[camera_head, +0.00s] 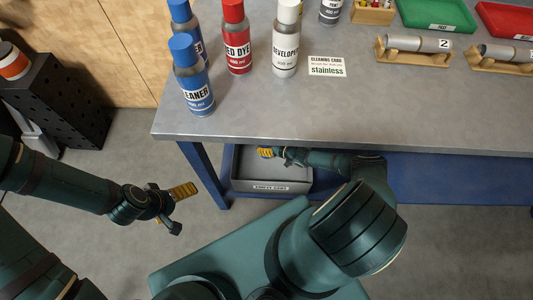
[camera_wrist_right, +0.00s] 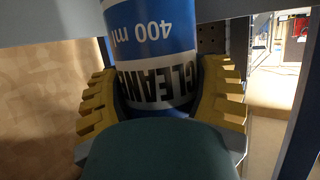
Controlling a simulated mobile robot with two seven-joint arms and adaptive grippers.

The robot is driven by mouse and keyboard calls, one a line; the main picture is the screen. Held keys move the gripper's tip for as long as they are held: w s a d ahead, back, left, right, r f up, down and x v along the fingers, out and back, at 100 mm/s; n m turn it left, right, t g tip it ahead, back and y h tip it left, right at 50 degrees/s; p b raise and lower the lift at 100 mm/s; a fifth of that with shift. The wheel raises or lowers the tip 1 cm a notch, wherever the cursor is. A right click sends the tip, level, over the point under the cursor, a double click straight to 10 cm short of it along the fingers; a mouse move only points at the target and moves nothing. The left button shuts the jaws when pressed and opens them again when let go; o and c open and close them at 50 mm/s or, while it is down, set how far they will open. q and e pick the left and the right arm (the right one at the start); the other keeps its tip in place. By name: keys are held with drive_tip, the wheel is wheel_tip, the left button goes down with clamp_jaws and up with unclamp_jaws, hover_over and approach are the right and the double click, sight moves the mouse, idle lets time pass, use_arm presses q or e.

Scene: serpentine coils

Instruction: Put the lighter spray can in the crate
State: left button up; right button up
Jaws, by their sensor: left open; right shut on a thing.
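My right gripper (camera_head: 268,152) reaches under the table's front edge, over the grey crate (camera_head: 271,185) labelled for empty cans. In the right wrist view its yellow fingers are shut around a blue-and-white cleaner spray can (camera_wrist_right: 150,45). That can is hidden by the tabletop in the head view; I cannot tell whether it touches the crate. My left gripper (camera_head: 176,206) is open and empty, left of the crate. Two blue cleaner cans stand on the table's left end, one in front (camera_head: 194,82) and one behind it (camera_head: 180,12).
A red dye can (camera_head: 237,50), a developer can (camera_head: 286,50) and a cleaning card (camera_head: 327,67) are on the grey tabletop (camera_head: 350,115). Coils on wooden stands (camera_head: 413,56), a green tray (camera_head: 436,28) and a red tray are at right. A blue table leg (camera_head: 206,175) stands left of the crate.

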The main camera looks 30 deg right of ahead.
wheel_tip(320, 180, down, 5)
drive_tip(key=b, duration=0.2)
drive_tip(key=shift+f+b, duration=0.2)
drive_tip(key=shift+b, duration=0.2)
drive_tip(key=shift+r, duration=0.1)
drive_tip(key=shift+f, duration=0.55)
drive_tip(key=o, duration=1.3)
drive_tip(key=shift+c, duration=0.2)
